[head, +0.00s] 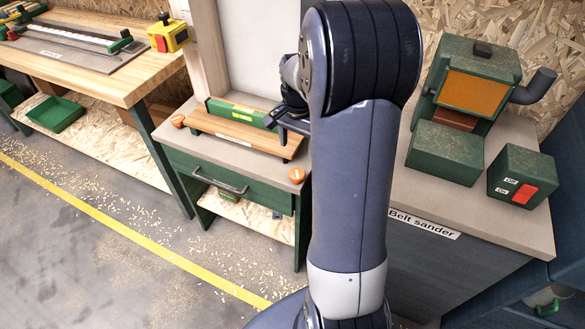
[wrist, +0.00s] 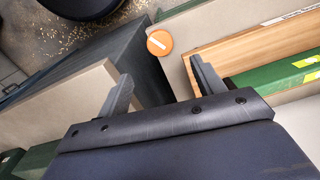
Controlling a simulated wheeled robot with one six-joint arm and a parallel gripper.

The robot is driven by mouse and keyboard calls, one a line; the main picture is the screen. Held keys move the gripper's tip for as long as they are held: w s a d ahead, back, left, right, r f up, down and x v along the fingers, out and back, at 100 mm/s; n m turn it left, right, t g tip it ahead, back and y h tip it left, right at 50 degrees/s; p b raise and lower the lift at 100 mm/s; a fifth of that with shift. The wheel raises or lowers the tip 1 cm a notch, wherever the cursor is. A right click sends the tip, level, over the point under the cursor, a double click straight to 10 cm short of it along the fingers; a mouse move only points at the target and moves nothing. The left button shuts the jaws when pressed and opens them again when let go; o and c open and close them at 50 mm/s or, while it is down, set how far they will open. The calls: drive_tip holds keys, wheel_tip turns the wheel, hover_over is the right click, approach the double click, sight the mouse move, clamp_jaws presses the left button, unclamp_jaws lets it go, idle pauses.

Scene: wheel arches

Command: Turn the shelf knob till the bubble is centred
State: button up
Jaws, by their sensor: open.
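An orange round knob with a pale line across it (head: 297,174) sits at the right front corner of the small bench top. It also shows in the wrist view (wrist: 159,42), ahead of the fingertips and apart from them. A second orange knob (head: 177,120) sits at the left end. A wooden shelf board (head: 225,131) lies between them, with a green spirit level (head: 238,112) on it. The level's bubble is too small to tell. My gripper (wrist: 161,70) is open and empty. In the head view it (head: 292,125) is over the level's right end, partly hidden by my arm.
A belt sander (head: 465,85) stands on the cabinet to the right, with a green switch box (head: 522,180). A wooden workbench (head: 95,75) is at the left. The bench drawer has a handle (head: 219,183). Open floor (head: 110,245) lies in front.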

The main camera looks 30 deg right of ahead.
sight(297, 173)
wheel_tip(297, 173, down, 11)
drive_tip(key=shift+r, duration=0.1)
idle(0.3)
drive_tip(key=c, duration=1)
drive_tip(key=shift+o, duration=0.2)
drive_tip(key=n+b, duration=0.1)
drive_tip(key=n, duration=0.2)
drive_tip(key=shift+n, duration=2.3)
drive_tip(key=shift+r, duration=0.1)
